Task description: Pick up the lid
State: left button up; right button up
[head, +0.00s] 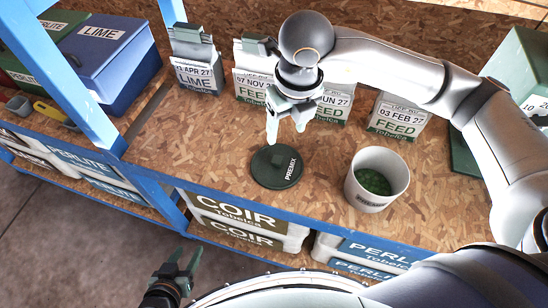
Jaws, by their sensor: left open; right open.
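Paper bags labelled LIME (199,77) and FEED (395,120) stand along the back of the bench. A blue LIME bin (103,45) is at the left behind a blue post (68,75). COIR bales (240,210) lie on the lower shelf. The bench left of the lid is clear.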

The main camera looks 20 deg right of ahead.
send_over(277, 160)
jog(key=f, duration=0.5)
jog(key=d+f, duration=0.1)
jog(key=f, duration=0.1)
jog(key=shift+s+f, duration=0.15)
jog(key=shift+s, duration=0.2)
jog(key=f, duration=0.3)
jog(key=a+f, duration=0.1)
jog(key=f, duration=0.1)
jog(key=shift+w, duration=0.3)
grip_shut()
